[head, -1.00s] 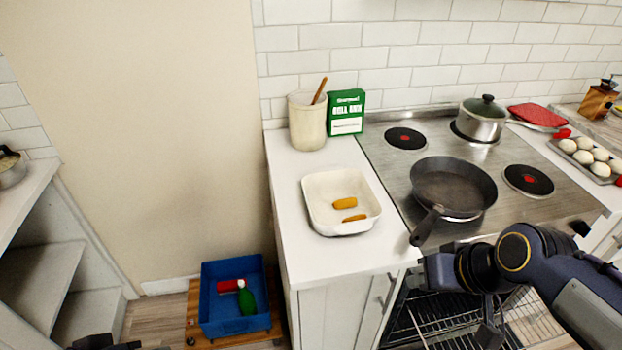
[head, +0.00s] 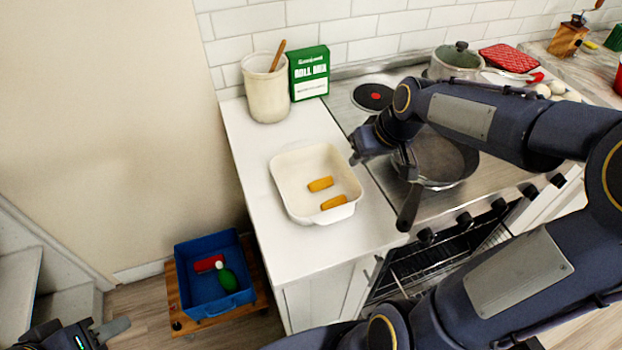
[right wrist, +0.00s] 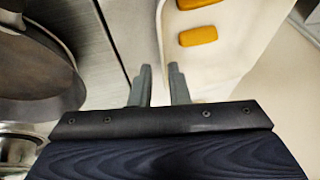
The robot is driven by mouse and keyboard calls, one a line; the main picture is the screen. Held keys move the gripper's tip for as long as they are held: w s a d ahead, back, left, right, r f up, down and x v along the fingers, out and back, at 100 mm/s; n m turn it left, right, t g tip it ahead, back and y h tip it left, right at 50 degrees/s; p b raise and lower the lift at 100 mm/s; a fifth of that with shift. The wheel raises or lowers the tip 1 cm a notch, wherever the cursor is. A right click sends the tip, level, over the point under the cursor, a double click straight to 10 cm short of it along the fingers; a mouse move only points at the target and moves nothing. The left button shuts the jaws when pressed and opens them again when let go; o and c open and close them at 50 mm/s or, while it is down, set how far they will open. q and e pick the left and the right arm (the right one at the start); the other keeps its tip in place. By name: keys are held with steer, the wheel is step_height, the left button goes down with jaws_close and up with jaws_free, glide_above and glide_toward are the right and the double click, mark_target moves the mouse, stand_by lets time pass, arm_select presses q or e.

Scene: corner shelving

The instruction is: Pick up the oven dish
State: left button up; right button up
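The oven dish (head: 287,202) is a white, rounded square dish on the white counter left of the stove. Two orange-brown pieces (head: 320,184) lie in it. My right gripper (head: 355,157) is at the dish's right side, partly hidden by its own wrist. In the right wrist view its two fingers (right wrist: 160,85) are apart with nothing clamped between them. The dish's rim (right wrist: 163,30) runs just ahead of the fingertips; whether they straddle it I cannot tell. My left gripper (head: 112,330) is at the bottom left, over the floor, away from the dish and partly cut off.
A black frying pan (head: 440,160) sits on the stove, its handle pointing toward the front, close to my right arm. A utensil crock (head: 267,95) and green box (head: 309,73) stand behind the dish. The oven stands open.

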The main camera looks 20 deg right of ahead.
mark_target(348, 178)
steer(key=x, duration=0.7)
steer(key=shift+s+a+f+p, duration=0.15)
steer(key=shift+f+p, duration=0.15)
steer(key=shift+f, duration=0.15)
jaws_close()
steer(key=shift+s+f, duration=0.1)
steer(key=shift+s, duration=0.05)
stand_by(1.1)
